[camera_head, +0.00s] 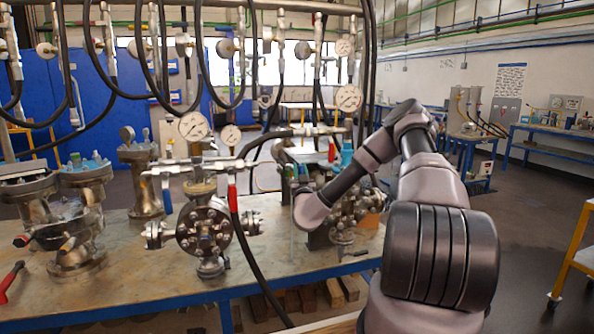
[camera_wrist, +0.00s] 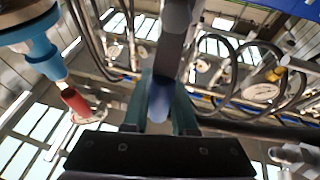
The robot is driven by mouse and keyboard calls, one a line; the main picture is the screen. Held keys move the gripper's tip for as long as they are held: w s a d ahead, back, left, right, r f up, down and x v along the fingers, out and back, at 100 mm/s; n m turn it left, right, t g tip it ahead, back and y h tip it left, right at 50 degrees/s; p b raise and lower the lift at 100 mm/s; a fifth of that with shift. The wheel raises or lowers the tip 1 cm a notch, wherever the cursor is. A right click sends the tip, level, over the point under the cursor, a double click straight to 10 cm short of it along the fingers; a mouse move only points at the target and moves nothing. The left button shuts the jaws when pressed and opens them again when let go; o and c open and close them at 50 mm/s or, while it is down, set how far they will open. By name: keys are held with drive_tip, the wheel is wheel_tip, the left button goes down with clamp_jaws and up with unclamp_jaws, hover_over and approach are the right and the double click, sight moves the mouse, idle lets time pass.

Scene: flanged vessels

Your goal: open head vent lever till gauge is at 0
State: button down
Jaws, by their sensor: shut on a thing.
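My gripper (camera_wrist: 160,112) is shut on a blue-tipped lever (camera_wrist: 159,100), which stands between its two green fingers in the wrist view. In the head view, the gripper (camera_head: 291,178) is at the manifold of the right vessel (camera_head: 343,220), and my wrist hides the lever. A round white gauge (camera_head: 349,97) stands above that vessel, and a smaller gauge (camera_head: 345,47) is higher up. Their needles are too small to read. A red-handled lever (camera_wrist: 75,101) on a blue fitting is left of the fingers in the wrist view, apart from them.
The middle flanged vessel (camera_head: 205,228) carries gauges (camera_head: 193,126) and red and blue levers. Other vessels (camera_head: 75,215) stand at left on the metal-topped bench (camera_head: 130,262). Black hoses (camera_head: 245,240) hang around the manifolds. A yellow cart (camera_head: 575,250) stands at right, with open floor beside it.

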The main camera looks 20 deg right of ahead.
drive_tip(key=shift+d+f, duration=0.15)
drive_tip(key=shift+d, duration=0.05)
idle(0.3)
drive_tip(key=c, duration=0.7)
unclamp_jaws()
drive_tip(key=v, duration=1.1)
